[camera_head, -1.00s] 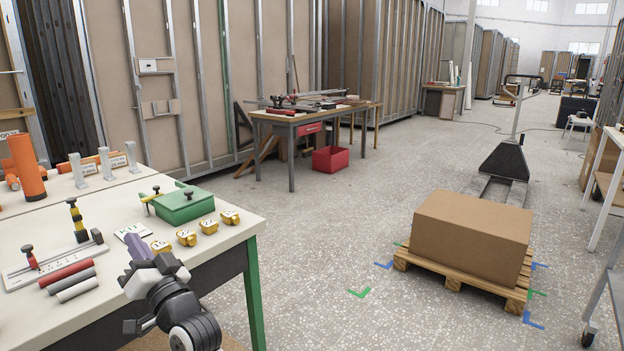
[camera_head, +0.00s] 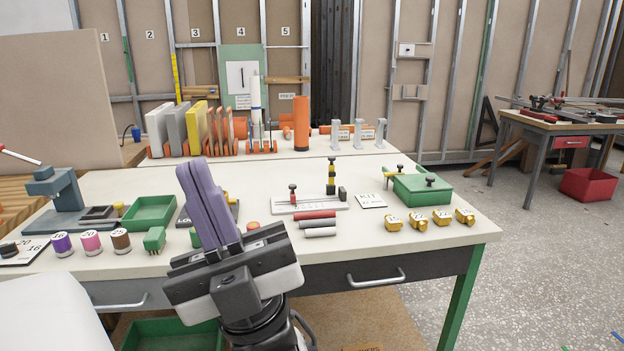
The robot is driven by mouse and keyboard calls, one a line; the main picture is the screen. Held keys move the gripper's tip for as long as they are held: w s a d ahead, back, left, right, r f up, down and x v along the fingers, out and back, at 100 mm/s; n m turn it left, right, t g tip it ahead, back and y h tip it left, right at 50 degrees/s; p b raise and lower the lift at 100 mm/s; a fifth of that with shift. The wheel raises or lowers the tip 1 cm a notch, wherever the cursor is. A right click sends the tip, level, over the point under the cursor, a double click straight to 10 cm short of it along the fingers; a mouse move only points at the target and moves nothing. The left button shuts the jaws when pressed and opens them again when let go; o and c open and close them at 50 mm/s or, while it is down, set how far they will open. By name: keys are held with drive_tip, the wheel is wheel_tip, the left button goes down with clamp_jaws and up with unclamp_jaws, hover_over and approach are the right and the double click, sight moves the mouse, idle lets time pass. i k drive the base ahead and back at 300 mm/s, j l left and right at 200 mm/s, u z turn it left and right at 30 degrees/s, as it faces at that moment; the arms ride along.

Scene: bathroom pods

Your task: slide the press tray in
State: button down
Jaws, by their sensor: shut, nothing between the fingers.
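A blue-grey press (camera_head: 57,190) stands at the left of the workbench. A small dark grey tray-like part (camera_head: 98,213) lies at the right side of its base; I cannot tell how far in it sits. My gripper (camera_head: 192,168) is in the lower middle of the view, with its purple fingers pointing up and together. It is shut and empty, to the right of the press and apart from it. It hides part of the bench and part of a dark plate behind it.
A green open tray (camera_head: 150,213) lies between press and gripper. Several coloured spools (camera_head: 92,241) and a green block (camera_head: 154,239) stand in front. To the right are rods (camera_head: 317,223), yellow pieces (camera_head: 442,217) and a green box (camera_head: 422,189). Upright panels (camera_head: 196,125) stand behind.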

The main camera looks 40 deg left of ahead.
sight(109, 213)
drive_tip(key=u, duration=2.35)
drive_tip(key=i+l, duration=0.35)
